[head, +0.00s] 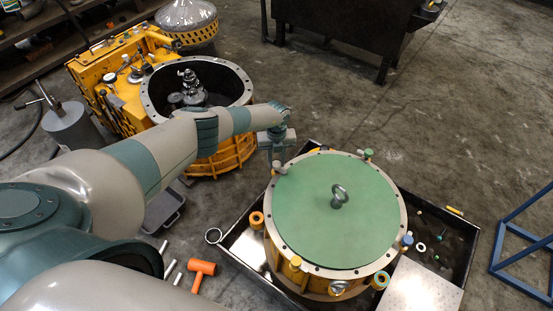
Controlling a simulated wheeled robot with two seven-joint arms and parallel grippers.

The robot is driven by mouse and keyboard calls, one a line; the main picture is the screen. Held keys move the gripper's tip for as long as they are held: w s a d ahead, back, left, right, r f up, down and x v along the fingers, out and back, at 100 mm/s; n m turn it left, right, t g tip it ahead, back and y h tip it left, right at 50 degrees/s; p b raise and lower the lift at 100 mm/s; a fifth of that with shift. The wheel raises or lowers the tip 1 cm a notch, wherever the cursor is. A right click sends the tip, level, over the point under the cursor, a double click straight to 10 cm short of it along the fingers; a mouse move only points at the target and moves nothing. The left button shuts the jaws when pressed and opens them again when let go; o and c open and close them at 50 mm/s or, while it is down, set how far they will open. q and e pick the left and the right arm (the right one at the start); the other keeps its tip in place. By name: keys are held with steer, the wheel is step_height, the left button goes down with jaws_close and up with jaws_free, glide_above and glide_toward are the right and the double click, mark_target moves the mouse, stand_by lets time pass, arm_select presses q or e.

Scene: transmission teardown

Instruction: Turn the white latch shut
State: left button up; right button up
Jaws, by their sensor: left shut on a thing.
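A round yellow housing (283,262) with a flat green lid (318,212) stands at the lower middle in the head view. A ring bolt (339,196) stands up from the lid. A pale latch knob (279,167), which looks like the white latch, is at the far-left rim. My left gripper (277,158) reaches over the rim from the left, pointing down, and is shut on this latch. The jaws partly hide it, so its turn angle cannot be told. Other latch knobs, green (368,154), blue (407,241) and yellow (296,262), sit around the rim. My right gripper is not in view.
The housing stands in a dark tray (470,246) with small loose parts. An open yellow casing (110,95) stands at the upper left, under my left arm. An orange mallet (202,269) lies on the floor. A blue frame (517,238) is at the right.

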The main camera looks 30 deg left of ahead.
mark_target(276, 163)
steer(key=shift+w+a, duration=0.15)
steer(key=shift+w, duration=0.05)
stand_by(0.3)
arm_select(q)
steer(key=o, duration=1.1)
steer(key=shift+c, duration=0.2)
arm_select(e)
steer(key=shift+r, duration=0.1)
arm_select(q)
steer(key=shift+r, duration=0.15)
steer(key=shift+r+p, duration=0.3)
steer(key=shift+r, duration=0.2)
step_height(276, 163, up, 5)
steer(key=shift+p, duration=0.7)
step_height(276, 163, up, 11)
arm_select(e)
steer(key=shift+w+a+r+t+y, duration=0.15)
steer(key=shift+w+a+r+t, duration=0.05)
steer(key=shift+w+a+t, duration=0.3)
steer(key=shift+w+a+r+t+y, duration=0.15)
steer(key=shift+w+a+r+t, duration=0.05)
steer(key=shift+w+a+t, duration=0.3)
